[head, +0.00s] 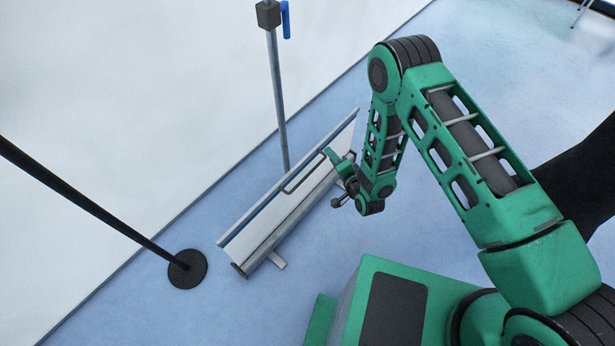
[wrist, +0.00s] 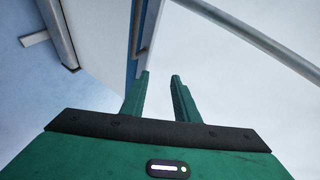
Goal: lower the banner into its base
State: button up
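The banner (head: 290,183) shows as a low, tilted white panel with a blue stripe and a thin grey bar along it, just above its base. The base (head: 262,257) is a long pale casing on the floor with a flat foot (head: 277,261). In the wrist view, the base (wrist: 58,32) is at upper left and the banner's blue edge (wrist: 138,30) runs down to my left finger. My gripper (head: 331,153) is at the banner's right part; its fingers (wrist: 160,77) stand apart with a visible gap. Whether the bar touches a finger is unclear.
A grey post (head: 278,95) with a blue part stands behind the banner. A black pole on a round foot (head: 187,268) stands at left. A pale wall (head: 130,90) runs behind. The blue floor between banner and my base is clear.

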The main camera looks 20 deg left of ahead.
aim_at(306, 176)
jog(key=s+f+m+y, duration=0.2)
jog(key=s+f, duration=0.5)
jog(key=s, duration=0.5)
jog(key=shift+t, duration=0.4)
jog(key=x, duration=1.1)
jog(key=shift+s+a, duration=0.25)
jog(key=shift+a, duration=0.15)
jog(key=shift+f, duration=0.1)
grip_shut()
